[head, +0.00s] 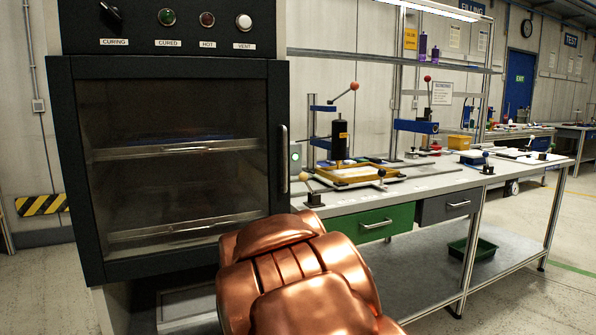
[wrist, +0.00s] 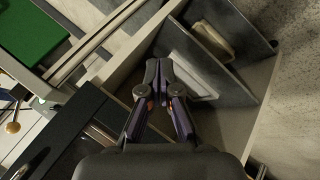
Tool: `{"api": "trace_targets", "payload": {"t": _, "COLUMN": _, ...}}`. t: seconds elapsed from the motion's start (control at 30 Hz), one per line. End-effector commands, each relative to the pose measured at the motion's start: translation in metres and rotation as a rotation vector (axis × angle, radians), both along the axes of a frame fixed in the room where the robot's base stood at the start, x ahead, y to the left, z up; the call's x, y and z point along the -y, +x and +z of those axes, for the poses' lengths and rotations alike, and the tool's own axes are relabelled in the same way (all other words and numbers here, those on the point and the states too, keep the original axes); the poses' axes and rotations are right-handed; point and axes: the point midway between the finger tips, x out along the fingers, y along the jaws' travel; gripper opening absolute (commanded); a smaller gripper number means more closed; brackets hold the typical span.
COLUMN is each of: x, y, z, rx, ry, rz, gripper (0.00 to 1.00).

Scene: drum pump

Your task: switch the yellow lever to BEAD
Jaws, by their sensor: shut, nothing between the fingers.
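A small lever with a pale yellow knob (head: 304,176) stands on a black base at the front left corner of the bench, beside the oven, in the head view. A yellow ball knob (wrist: 13,127) shows at the left edge of the wrist view; I cannot tell for sure that it is the same lever. No BEAD label is readable. My gripper (wrist: 158,68) is shut and empty in the wrist view, well to the right of that knob and apart from it. It is over a pale open compartment. The gripper is not seen in the head view.
A dark oven (head: 180,165) stands left of the bench. The bench (head: 420,186) carries presses with red-knobbed levers and a yellow fixture (head: 350,174). A green drawer (head: 373,222) is below. A white block (wrist: 188,73) lies in the compartment under my gripper.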

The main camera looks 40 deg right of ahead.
Motion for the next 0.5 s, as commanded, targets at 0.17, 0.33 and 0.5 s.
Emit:
{"api": "trace_targets", "payload": {"t": 0.17, "x": 0.081, "y": 0.043, "z": 0.067, "rx": 0.097, "ry": -0.249, "rz": 0.127, "gripper": 0.00}}
{"api": "trace_targets", "payload": {"t": 0.33, "x": 0.138, "y": 0.077, "z": 0.124, "rx": 0.166, "ry": -0.491, "rz": 0.279, "gripper": 0.00}}
{"api": "trace_targets", "payload": {"t": 0.5, "x": 0.178, "y": 0.098, "z": 0.171, "rx": 0.218, "ry": -0.718, "rz": 0.438, "gripper": 0.00}}
